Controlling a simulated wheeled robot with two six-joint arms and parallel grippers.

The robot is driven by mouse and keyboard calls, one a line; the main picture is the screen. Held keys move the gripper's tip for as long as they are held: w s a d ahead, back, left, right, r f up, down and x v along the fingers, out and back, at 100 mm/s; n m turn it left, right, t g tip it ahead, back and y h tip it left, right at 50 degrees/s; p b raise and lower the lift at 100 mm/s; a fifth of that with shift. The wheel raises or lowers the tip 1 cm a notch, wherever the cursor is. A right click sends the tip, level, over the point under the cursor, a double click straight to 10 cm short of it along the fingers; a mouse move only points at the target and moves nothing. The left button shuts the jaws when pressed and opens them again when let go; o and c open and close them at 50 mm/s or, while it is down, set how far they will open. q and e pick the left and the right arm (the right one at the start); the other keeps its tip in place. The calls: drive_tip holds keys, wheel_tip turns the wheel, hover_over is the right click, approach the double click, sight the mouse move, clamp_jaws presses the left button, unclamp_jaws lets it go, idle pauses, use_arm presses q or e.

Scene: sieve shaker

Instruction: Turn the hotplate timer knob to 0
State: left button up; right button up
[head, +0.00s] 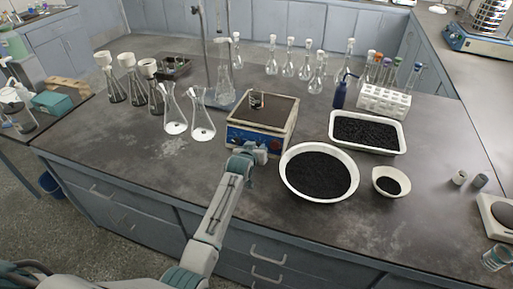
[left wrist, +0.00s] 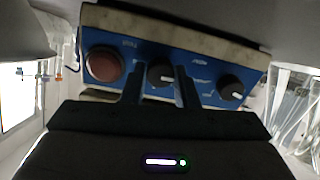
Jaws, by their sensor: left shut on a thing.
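The hotplate (head: 273,111) is a pale box with a dark top and a blue front panel, standing mid-table. In the left wrist view its panel (left wrist: 205,62) appears tilted, with a reddish round knob or button (left wrist: 104,65) at left, a dark middle knob (left wrist: 162,75) and another dark knob (left wrist: 231,88) at right. My left gripper (head: 262,153) is at the panel's front right, its fingers shut on the middle knob. A white mark shows on that knob between the fingers. The small printed labels and scale are unreadable. My right gripper is not in view.
A small glass vessel (head: 257,102) sits on the hotplate. A white bowl of black granules (head: 319,196) stands close right of my gripper; a white tray (head: 402,148) lies behind it. Two conical flasks (head: 203,131) stand left of the hotplate. The table front left is clear.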

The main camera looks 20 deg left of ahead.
use_arm(q)
drive_tip(key=o, duration=1)
drive_tip(key=b+v, duration=0.1)
drive_tip(key=v, duration=0.9)
drive_tip(key=shift+s+b, duration=0.35)
drive_tip(key=shift+s, duration=0.05)
drive_tip(key=shift+r, duration=0.1)
